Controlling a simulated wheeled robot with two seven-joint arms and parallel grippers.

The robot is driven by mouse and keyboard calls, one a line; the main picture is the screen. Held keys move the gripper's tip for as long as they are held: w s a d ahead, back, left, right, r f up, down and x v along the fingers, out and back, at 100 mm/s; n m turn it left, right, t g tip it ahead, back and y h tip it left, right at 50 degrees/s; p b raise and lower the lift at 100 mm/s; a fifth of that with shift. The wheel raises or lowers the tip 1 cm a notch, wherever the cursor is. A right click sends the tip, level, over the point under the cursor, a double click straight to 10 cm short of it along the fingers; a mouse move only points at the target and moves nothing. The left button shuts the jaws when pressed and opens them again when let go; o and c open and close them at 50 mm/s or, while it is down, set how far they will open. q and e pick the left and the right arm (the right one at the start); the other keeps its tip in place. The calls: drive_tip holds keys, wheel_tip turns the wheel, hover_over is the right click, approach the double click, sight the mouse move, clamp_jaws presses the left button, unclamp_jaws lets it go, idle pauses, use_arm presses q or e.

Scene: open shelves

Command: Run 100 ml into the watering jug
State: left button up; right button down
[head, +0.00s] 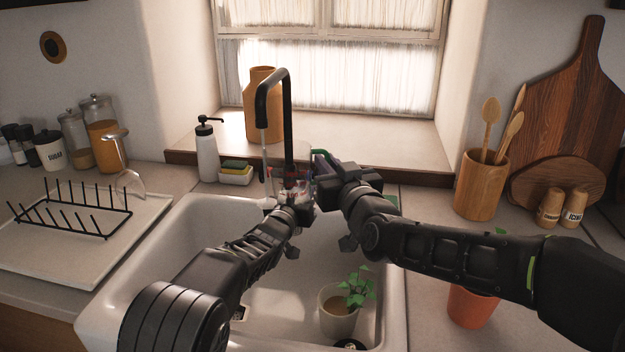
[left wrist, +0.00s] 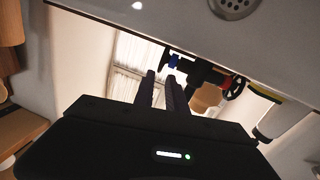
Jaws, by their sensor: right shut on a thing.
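The black tap (head: 289,115) arches over the white sink, and a thin pale stream seems to fall from its spout. A clear jug (head: 282,186) with red marks stands below the spout, mostly hidden by my grippers; its water level cannot be read. My right gripper (head: 320,182) is shut at the jug's side, by a curved green piece that may be its handle. My left gripper (head: 303,205) is in front of the tap. In the left wrist view its fingers (left wrist: 161,78) are apart, close to a blue-marked tap knob (left wrist: 174,62); a red-marked wheel (left wrist: 236,87) is farther right.
A potted plant (head: 338,318) stands in the sink (head: 186,235), and an orange pot (head: 470,305) is right of it. A soap bottle (head: 207,155) and sponge dish (head: 236,175) stand behind the sink. A drying rack (head: 72,222) is left; a utensil pot (head: 481,185) is right.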

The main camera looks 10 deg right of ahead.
use_arm(q)
drive_tip(key=shift+x, duration=2.7)
clamp_jaws()
